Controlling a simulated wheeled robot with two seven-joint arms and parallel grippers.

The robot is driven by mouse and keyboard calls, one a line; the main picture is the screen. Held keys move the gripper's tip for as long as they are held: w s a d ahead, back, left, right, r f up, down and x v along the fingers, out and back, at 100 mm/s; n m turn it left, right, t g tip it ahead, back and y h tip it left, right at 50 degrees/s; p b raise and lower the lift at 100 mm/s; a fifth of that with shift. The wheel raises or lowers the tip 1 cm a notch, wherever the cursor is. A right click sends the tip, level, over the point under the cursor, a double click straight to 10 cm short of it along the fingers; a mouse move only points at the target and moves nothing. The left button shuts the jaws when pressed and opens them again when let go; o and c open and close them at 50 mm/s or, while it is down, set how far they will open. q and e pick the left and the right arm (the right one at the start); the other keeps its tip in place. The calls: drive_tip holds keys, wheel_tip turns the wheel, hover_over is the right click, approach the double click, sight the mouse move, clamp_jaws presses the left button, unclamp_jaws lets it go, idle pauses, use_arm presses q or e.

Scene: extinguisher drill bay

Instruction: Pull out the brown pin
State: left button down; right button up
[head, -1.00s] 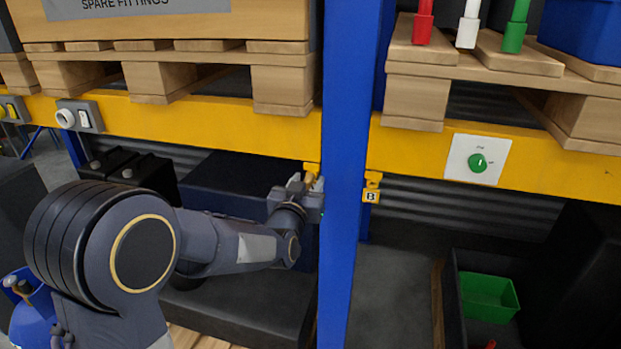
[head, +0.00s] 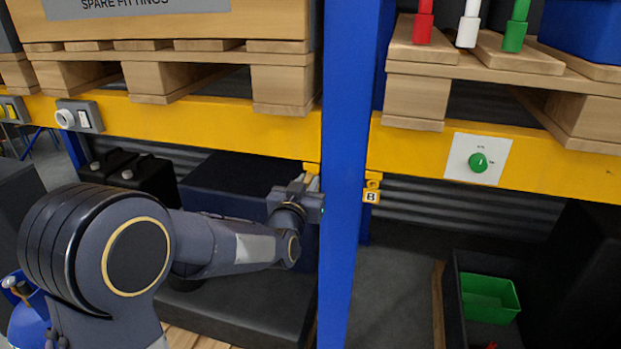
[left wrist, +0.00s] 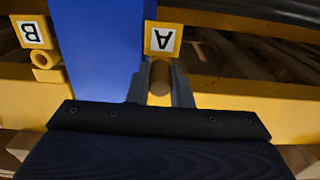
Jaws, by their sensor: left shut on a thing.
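The brown pin (left wrist: 160,76) shows end-on in the left wrist view, just below the tag marked A (left wrist: 163,40), which appears upside down. My left gripper (head: 313,184) is at the left side of the blue upright, under the yellow beam. In the left wrist view its two fingers (left wrist: 161,88) lie on either side of the pin, and it is shut on the pin. In the head view the gripper hides the pin. My right gripper is in neither view.
The blue upright (head: 344,200) stands right beside my left gripper. A yellow holder with tag B (head: 371,196) is on its other side. A white plate with a green knob (head: 478,162) is on the right beam. A green bin (head: 489,298) sits low at the right.

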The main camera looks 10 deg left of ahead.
use_arm(q)
drive_tip(key=shift+s, duration=0.15)
drive_tip(key=shift+s, duration=2.85)
